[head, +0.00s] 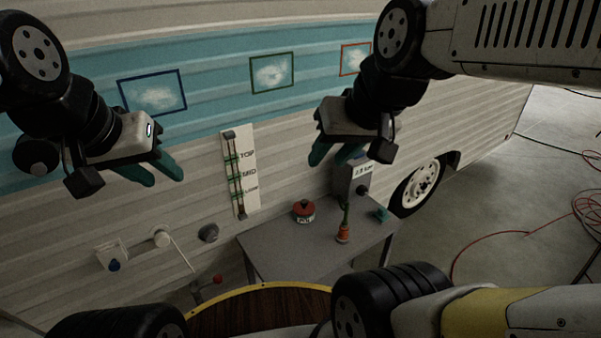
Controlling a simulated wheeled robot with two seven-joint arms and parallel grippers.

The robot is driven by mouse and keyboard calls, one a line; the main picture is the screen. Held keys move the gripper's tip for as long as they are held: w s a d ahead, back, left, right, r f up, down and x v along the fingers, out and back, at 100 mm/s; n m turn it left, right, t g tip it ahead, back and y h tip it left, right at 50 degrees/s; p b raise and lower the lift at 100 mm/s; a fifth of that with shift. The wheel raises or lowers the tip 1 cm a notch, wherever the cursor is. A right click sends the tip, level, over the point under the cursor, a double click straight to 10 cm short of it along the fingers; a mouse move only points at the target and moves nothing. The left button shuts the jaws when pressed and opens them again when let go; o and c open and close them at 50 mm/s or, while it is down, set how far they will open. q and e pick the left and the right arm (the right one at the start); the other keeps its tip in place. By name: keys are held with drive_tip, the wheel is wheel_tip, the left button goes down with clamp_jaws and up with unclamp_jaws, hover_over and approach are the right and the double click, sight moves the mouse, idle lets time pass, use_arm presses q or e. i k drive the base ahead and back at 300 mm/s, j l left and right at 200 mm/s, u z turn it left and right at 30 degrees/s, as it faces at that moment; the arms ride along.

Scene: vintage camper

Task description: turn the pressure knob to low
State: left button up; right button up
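A grey box with a small display that seems to read 2.5 bar (359,172) stands at the back of the small grey table. A dark round knob (362,190) is on its front; its setting is too small to read. My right gripper (331,158) is above and left of this box, empty, with its teal fingers apart. My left gripper (163,178) is further left, in front of the camper wall, also empty with its teal fingers apart. Neither gripper touches the knob.
The grey table (285,244) also holds a red-lidded pot (304,211), an orange-based item (343,233) and a small teal piece (382,214). Red cable (480,244) lies right.

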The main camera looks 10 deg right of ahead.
sight(362, 190)
drive_tip(key=i+l+u, duration=0.1)
drive_tip(key=l+u, duration=1.25)
drive_tip(key=u, duration=0.15)
drive_tip(key=k+l+u, duration=0.2)
drive_tip(key=l+u, duration=0.3)
drive_tip(key=k+l+u, duration=0.3)
drive_tip(key=k+l, duration=0.4)
drive_tip(key=l, duration=0.4)
drive_tip(key=k+l+u, duration=0.25)
drive_tip(key=k+l, duration=1.1)
drive_tip(key=l, duration=0.2)
